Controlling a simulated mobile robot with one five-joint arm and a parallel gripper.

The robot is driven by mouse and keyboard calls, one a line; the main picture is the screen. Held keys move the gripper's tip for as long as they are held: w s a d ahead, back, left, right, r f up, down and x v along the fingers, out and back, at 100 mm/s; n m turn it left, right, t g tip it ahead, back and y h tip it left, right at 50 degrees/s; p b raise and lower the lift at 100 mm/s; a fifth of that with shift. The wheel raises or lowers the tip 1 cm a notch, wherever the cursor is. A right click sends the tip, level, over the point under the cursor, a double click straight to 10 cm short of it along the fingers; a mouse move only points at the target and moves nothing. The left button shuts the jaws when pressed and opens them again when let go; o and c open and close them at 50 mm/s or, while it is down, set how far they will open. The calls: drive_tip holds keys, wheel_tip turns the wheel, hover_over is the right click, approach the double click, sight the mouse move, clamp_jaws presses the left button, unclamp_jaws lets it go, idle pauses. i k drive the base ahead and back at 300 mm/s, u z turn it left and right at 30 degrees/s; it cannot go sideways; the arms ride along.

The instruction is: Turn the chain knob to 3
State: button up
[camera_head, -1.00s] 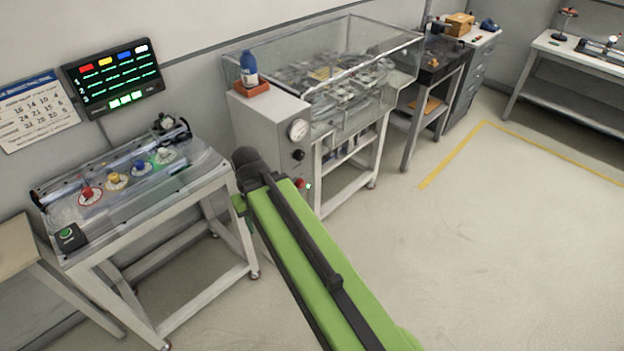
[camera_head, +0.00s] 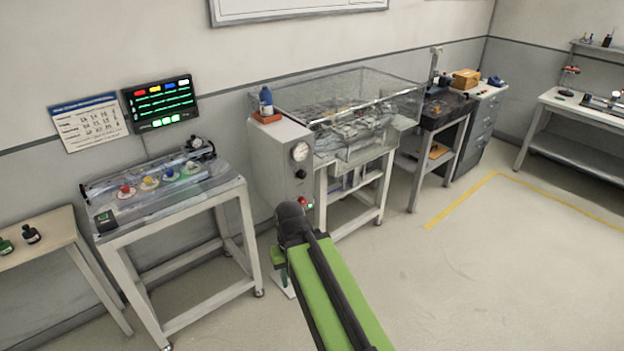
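A grey control cabinet (camera_head: 268,180) stands at the left end of the clear-covered ring track machine (camera_head: 345,110). Its front has a round white dial gauge (camera_head: 300,151), a small black knob (camera_head: 301,174) below it, and a red button (camera_head: 302,201) with a small green light beside it. The black knob may be the chain knob; its marks are too small to read. My green and black arm reaches up from the bottom, its black joint just in front of and below the cabinet in the picture.
A blue bottle (camera_head: 266,101) stands on the cabinet. Open floor (camera_head: 480,280) lies to the right, with yellow lines.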

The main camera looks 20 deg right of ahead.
sight(302, 174)
drive_tip(key=z, duration=0.3)
drive_tip(key=i, duration=1)
drive_tip(key=z, duration=0.1)
drive_tip(key=k, duration=0.5)
drive_tip(key=u, duration=1.45)
drive_tip(key=i, duration=0.4)
drive_tip(key=z, duration=0.25)
